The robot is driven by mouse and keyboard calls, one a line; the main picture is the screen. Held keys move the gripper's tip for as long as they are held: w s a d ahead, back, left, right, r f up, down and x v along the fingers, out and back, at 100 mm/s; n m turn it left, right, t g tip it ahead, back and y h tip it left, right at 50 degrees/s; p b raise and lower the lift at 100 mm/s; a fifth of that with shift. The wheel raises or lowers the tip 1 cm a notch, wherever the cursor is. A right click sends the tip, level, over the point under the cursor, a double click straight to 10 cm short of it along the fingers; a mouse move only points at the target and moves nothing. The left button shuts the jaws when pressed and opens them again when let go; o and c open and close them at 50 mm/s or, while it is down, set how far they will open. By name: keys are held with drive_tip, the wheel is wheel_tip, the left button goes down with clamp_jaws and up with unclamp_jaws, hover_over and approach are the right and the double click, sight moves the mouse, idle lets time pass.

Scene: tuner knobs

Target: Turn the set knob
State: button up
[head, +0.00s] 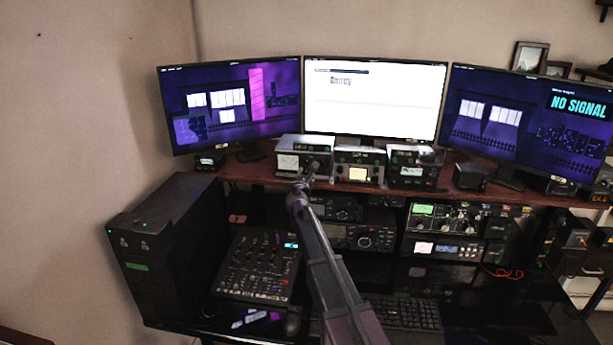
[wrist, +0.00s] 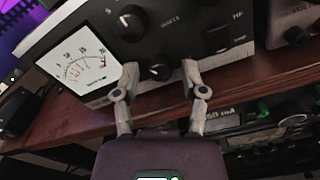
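The tuner (head: 287,161) is a grey box with a lit white meter, on the shelf below the left and middle monitors. In the wrist view, its tilted front panel (wrist: 95,28) shows the meter (wrist: 78,62), a larger dark knob (wrist: 131,23) and a small dark knob (wrist: 155,72) low on the panel. The small knob looks like the set knob, but its label is not legible. My gripper (wrist: 160,67) is open, with one fingertip on each side of the small knob and gaps between. Contact cannot be told. In the head view, my gripper (head: 303,184) reaches the tuner's front.
Other radio units (head: 360,173) stand close to the right of the tuner on the wooden shelf (head: 460,190). More equipment (head: 445,217) sits below. A mixer (head: 257,265) and a black tower (head: 160,245) are at lower left, and a keyboard (head: 405,312) is at lower right.

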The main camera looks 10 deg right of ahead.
drive_tip(key=shift+s, duration=0.1)
idle(0.3)
drive_tip(key=v, duration=1.2)
idle(0.3)
drive_tip(key=s+d+f+m+g+h, duration=0.1)
drive_tip(key=s+d+f+m+g, duration=0.45)
drive_tip(key=s+m, duration=0.3)
drive_tip(key=s+d+f+m+g+h, duration=0.1)
drive_tip(key=s+d+f+m+g, duration=0.35)
drive_tip(key=s+f+m, duration=0.35)
drive_tip(key=s+a+f+m+g+y, duration=0.2)
drive_tip(key=s+m, duration=0.3)
drive_tip(key=s, duration=0.3)
drive_tip(key=s+a+f+m+g+y, duration=0.3)
drive_tip(key=s+a+m+g+y, duration=0.1)
drive_tip(key=s, duration=0.5)
drive_tip(key=shift+s+m+g+y, duration=0.25)
drive_tip(key=shift+m+g+y, duration=0.35)
drive_tip(key=shift+m+y, duration=0.35)
idle(0.5)
